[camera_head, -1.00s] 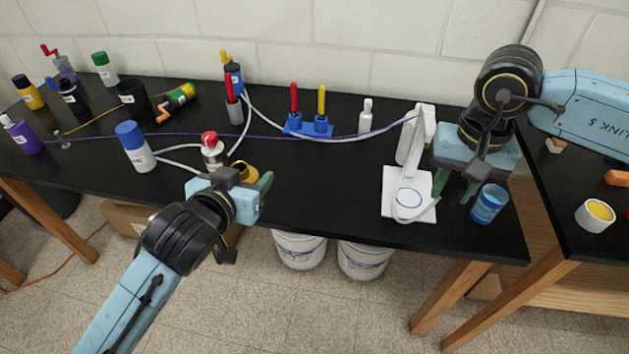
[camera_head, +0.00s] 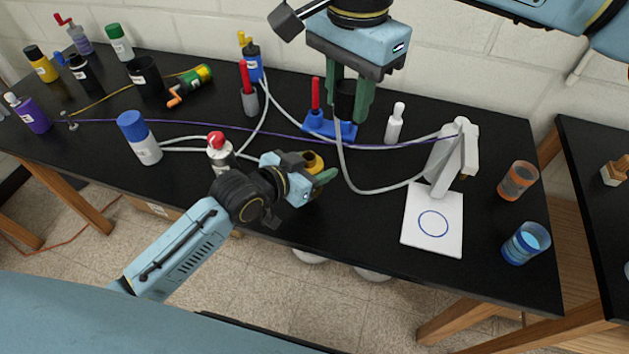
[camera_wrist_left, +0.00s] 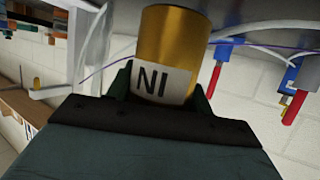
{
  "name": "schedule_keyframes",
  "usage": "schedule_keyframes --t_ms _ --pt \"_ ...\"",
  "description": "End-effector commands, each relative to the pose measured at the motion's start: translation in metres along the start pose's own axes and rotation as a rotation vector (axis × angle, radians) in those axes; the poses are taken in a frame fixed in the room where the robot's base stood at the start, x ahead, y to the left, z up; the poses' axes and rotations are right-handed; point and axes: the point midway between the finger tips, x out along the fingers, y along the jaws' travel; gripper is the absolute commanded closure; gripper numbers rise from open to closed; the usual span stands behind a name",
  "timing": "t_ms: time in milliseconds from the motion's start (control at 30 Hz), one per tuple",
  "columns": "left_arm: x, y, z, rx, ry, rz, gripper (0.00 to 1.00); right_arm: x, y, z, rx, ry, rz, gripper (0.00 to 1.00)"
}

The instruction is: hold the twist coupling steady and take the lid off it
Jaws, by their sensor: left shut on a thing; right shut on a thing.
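My left gripper (camera_head: 318,182) is shut on a gold cylinder (camera_head: 313,161) near the table's front edge. In the left wrist view the cylinder (camera_wrist_left: 172,45) fills the space between the fingers and carries a white label reading "NI". I cannot tell whether it is the twist coupling, nor where a lid meets a body. My right gripper (camera_head: 348,108) points down above the blue rack, behind and to the right of the cylinder. It is shut on a dark, handle-like thing (camera_head: 345,98), and a grey cable seems to hang from it. Its fingers partly hide this thing.
A blue rack (camera_head: 322,126) with a red-handled tool stands behind. A red-capped bottle (camera_head: 220,158) is close left of my left gripper. A white stand (camera_head: 455,155), white pad (camera_head: 432,240), orange cup (camera_head: 517,181) and blue cup (camera_head: 525,244) are right. Cables cross the black table (camera_head: 300,240).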

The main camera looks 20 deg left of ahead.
Motion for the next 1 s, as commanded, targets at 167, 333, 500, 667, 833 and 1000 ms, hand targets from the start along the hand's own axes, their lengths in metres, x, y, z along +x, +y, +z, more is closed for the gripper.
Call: schedule_keyframes --t_ms 167,333,500,667,833,1000 --pt "0.005 0.000 0.012 -0.001 0.001 0.000 1.00 0.003 0.000 0.000 0.000 0.000 -0.001 0.95" --pt "0.015 0.000 0.035 -0.001 0.000 0.000 1.00 0.009 0.000 -0.001 -0.001 0.000 -0.001 0.95" --pt "0.017 0.000 0.040 0.000 0.004 0.000 1.00 0.009 0.000 -0.001 -0.001 0.000 -0.001 0.95" --pt "0.017 0.000 0.040 0.000 0.003 -0.001 1.00 0.009 0.000 -0.001 -0.001 0.000 -0.001 0.95" --pt "0.018 0.000 0.044 0.000 0.001 -0.001 0.41 0.010 0.000 -0.001 -0.001 0.000 -0.001 0.95" --pt "0.018 0.000 0.043 0.000 0.001 -0.001 0.27 0.010 0.000 -0.001 -0.001 0.000 -0.001 0.95"
